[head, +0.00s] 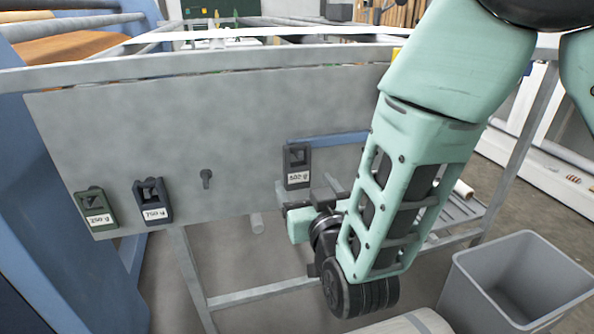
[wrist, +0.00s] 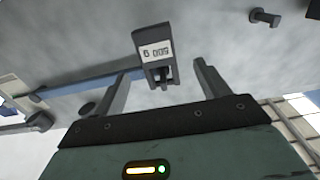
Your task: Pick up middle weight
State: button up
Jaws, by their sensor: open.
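Three dark block weights hang on the grey panel (head: 120,130). A green one marked 250 g (head: 96,210) is far left. A dark one marked 750 g (head: 153,202) is beside it, in the middle by position. A grey one that seems marked 500 g (head: 297,167) hangs to the right. In the wrist view the 500 g weight (wrist: 154,52) shows upside down, ahead of and between my fingers. My gripper (head: 328,190) is open and empty, just below and right of that weight. Its two fingers show apart in the wrist view (wrist: 162,80), with no visible contact.
A bare peg (head: 207,178) sticks out between the 750 g and 500 g weights. A blue bar (head: 335,139) lies behind the 500 g weight. A grey bin (head: 515,285) stands at lower right. A metal frame (head: 262,296) runs below the panel.

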jog(key=shift+p+x, duration=0.5)
jog(key=shift+x, duration=2.2)
jog(key=shift+d, duration=0.1)
jog(key=c, duration=1.4)
jog(key=shift+c, duration=0.2)
jog(key=shift+r, duration=0.5)
jog(key=shift+s+r, duration=0.1)
jog(key=shift+r, duration=0.2)
jog(key=p, duration=0.7)
send_near(300, 166)
jog(key=s, duration=0.3)
jog(key=p+v, duration=0.5)
jog(key=shift+s+d+r, duration=0.2)
jog(key=shift+s+d, duration=0.05)
jog(key=shift+d, duration=0.1)
